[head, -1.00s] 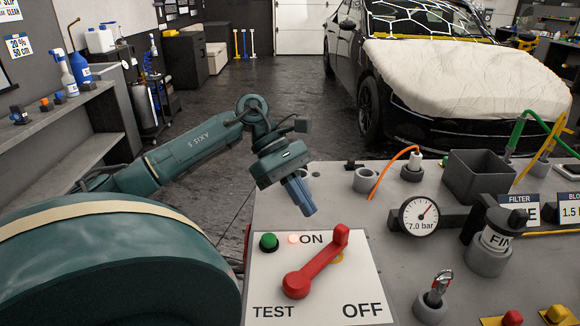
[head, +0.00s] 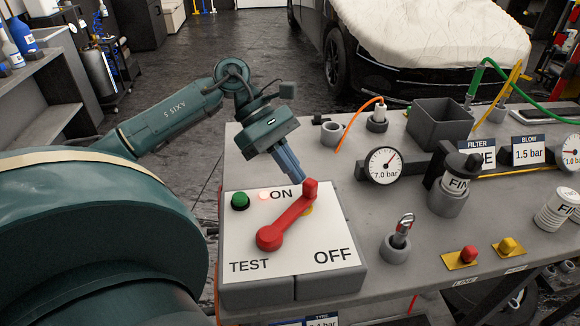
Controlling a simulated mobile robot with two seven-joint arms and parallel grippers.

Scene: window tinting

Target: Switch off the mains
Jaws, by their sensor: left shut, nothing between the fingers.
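The mains switch is a red lever (head: 288,217) on a white panel (head: 300,252) marked ON, OFF and TEST. Its round hub is at the lower left and its raised knob end points up and right, beside the ON label. A small yellow part shows behind the arm. My right gripper is not in view.
Right of the panel stand a padlock in a grey holder (head: 396,246), a pressure gauge (head: 384,166), a grey open box (head: 439,125) and a FINE canister (head: 449,193). An orange cable runs behind. A covered car (head: 430,45) stands beyond the bench.

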